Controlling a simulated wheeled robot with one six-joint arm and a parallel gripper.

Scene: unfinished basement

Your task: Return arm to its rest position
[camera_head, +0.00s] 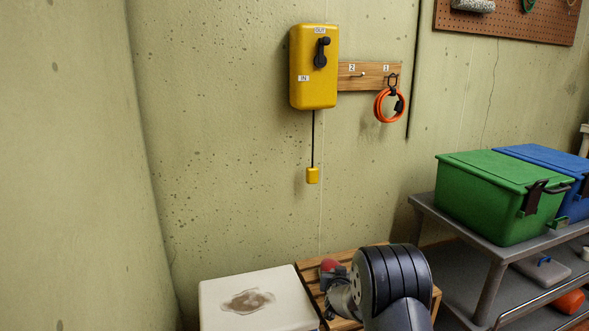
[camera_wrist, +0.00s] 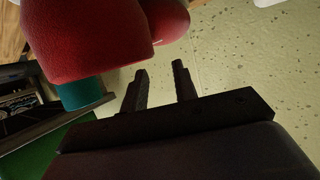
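My arm (camera_head: 395,285) shows at the bottom of the head view as a dark grey, ribbed, rounded link in front of a slatted wooden surface. My gripper (camera_wrist: 158,82) shows in the wrist view, with two dark fingers apart and nothing between them. Only the pale speckled wall shows behind the gap. Large red rounded shapes (camera_wrist: 95,40) are close to the wrist camera at the upper left; I cannot tell what they are. The fingers are not clear in the head view.
A white-topped surface (camera_head: 220,303) with a brown stain is left of the slats (camera_head: 307,279). A grey shelf (camera_head: 425,209) holds a green box (camera_head: 485,190) and a blue box (camera_head: 555,160). A yellow wall box (camera_head: 306,85) and an orange loop (camera_head: 378,112) hang on the wall.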

